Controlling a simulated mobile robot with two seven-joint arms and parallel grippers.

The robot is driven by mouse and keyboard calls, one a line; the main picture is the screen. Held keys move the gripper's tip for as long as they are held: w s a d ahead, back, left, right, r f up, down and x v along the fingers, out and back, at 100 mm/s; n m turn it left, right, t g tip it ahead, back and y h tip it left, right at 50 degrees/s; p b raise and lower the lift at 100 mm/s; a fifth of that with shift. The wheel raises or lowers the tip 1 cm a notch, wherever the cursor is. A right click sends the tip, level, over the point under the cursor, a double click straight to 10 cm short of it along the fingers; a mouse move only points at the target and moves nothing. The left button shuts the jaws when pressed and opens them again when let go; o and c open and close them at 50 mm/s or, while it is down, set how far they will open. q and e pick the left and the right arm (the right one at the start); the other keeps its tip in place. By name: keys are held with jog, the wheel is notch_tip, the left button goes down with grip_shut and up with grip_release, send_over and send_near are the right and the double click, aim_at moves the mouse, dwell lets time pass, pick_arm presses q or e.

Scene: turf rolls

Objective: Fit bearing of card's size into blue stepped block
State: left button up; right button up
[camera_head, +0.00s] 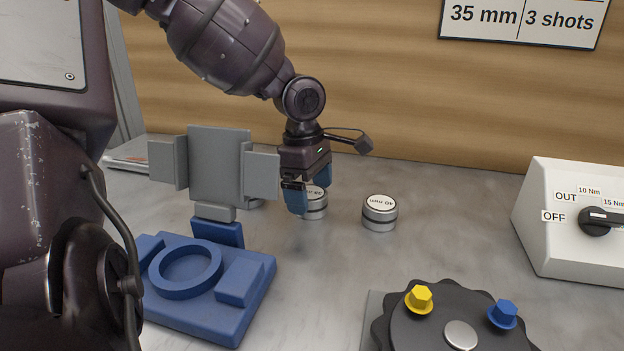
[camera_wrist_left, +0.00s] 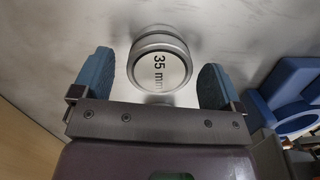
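The card (camera_head: 520,18) on the back wall reads "35 mm" and "3 shots". My left gripper (camera_head: 310,190) points down over a silver bearing (camera_head: 316,206). In the left wrist view this bearing (camera_wrist_left: 159,62) is marked "35 mm". It sits between the two blue fingers with a gap on each side, so the gripper is open. The blue stepped block (camera_head: 255,295) lies at the front left, with a raised ring around a round recess that looks empty. My right gripper is in neither view.
Another bearing (camera_head: 379,213) stands to the right; a third is mostly hidden behind the grey stepped plate (camera_head: 215,165). A dark knobbed disc (camera_head: 400,325) with yellow and blue bolts is at the front right. A white dial box (camera_head: 570,250) stands far right.

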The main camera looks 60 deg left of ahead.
aim_at(310, 192)
pick_arm(q)
jog(key=c, duration=1.1)
jog(key=shift+r, duration=0.5)
notch_tip(310, 192, up, 19)
jog(key=p, duration=0.4)
jog(key=shift+p, duration=0.35)
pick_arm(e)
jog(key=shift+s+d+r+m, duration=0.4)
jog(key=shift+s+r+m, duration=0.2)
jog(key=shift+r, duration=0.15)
